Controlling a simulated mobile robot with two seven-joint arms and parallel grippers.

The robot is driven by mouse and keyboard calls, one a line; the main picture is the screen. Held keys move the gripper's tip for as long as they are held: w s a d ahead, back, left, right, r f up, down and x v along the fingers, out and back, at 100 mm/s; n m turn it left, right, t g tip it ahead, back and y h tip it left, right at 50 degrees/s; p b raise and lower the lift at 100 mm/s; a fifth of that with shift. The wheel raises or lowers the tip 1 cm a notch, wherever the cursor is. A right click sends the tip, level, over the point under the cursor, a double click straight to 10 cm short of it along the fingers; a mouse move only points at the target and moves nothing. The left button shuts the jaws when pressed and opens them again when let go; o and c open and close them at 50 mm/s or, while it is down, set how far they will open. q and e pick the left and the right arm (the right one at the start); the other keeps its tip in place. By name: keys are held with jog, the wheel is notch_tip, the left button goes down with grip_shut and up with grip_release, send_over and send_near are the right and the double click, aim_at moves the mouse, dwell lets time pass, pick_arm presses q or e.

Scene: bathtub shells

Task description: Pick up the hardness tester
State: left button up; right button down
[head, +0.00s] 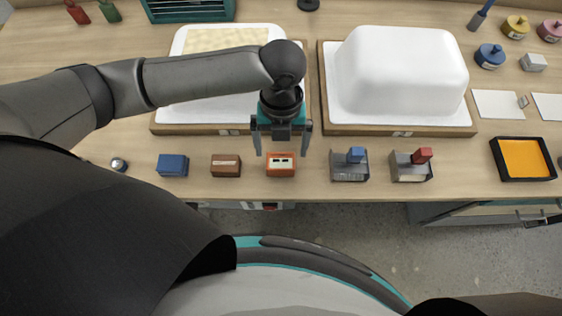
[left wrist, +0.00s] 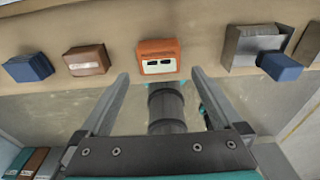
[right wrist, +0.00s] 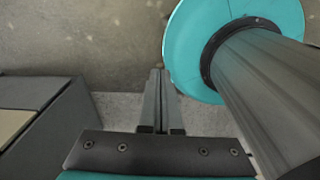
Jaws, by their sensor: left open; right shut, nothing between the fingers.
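An orange box with a pale face and dark small windows, which looks like the hardness tester (head: 281,169), sits on the bench near its front edge. It also shows in the left wrist view (left wrist: 159,60), just beyond and between my left fingertips. My left gripper (head: 282,148) is open and empty, its fingers pointing at the box from above; I cannot tell whether they touch it. My right gripper (right wrist: 159,78) is shut and empty over the floor in the right wrist view, and is out of the head view.
A brown box (head: 226,166) and a blue box (head: 172,165) stand left of the orange box. Two grey holders with a blue block (head: 356,155) and a red block (head: 422,155) stand right. Behind are two boards, one bearing a white tub shell (head: 400,75). An orange tray (head: 523,158) lies far right.

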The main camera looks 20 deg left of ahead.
aim_at(281, 160)
pick_arm(q)
jog(key=shift+f, duration=0.8)
jog(key=shift+s+f, duration=0.1)
jog(key=shift+f, duration=0.35)
notch_tip(281, 160, down, 5)
jog(key=shift+s+f+b, duration=0.1)
jog(key=shift+s+b, duration=0.05)
jog(key=shift+b, duration=0.55)
pick_arm(e)
jog(key=shift+w+f, duration=0.75)
jog(key=shift+w, duration=0.2)
pick_arm(q)
jog(key=c, duration=1.4)
pick_arm(e)
jog(key=shift+s, duration=0.25)
